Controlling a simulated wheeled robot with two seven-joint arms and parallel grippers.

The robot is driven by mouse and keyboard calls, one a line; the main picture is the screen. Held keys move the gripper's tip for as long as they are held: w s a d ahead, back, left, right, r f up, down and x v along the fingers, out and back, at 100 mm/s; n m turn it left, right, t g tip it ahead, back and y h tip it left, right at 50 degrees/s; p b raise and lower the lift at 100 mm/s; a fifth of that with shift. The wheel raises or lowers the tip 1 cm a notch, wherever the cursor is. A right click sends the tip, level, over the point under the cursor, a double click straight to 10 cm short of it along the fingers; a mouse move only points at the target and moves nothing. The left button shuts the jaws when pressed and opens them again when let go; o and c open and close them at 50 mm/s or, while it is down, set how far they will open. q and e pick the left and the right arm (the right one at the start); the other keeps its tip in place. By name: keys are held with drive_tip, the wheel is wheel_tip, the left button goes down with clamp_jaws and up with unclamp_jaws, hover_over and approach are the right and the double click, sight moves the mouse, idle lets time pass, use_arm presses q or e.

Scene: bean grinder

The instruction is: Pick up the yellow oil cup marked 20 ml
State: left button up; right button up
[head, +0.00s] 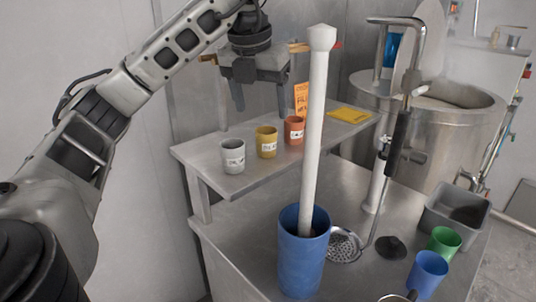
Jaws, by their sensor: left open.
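The yellow cup (266,141) with a white label stands upright on the raised metal shelf (203,168), between a grey cup (233,156) on its left and an orange-red cup (294,130) on its right. The label print is too small to read surely. My left gripper (256,108) is open and empty, with its fingers pointing down. It hangs above and behind the row of cups in the picture, apart from them. My right gripper is not in view.
A tall blue container (303,262) with a white pole (318,120) stands in front of the shelf. A blue cup (427,274), a green cup (443,243) and a grey bin (455,212) are at right. A yellow sheet (350,115) lies on the shelf's right end.

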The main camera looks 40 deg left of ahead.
sight(267, 138)
use_arm(q)
drive_tip(key=x, duration=0.9)
drive_tip(key=shift+w+f+b, duration=0.1)
drive_tip(key=shift+w+b, duration=0.15)
drive_tip(key=shift+b, duration=0.1)
drive_tip(key=shift+c, duration=0.2)
drive_tip(key=c, duration=1)
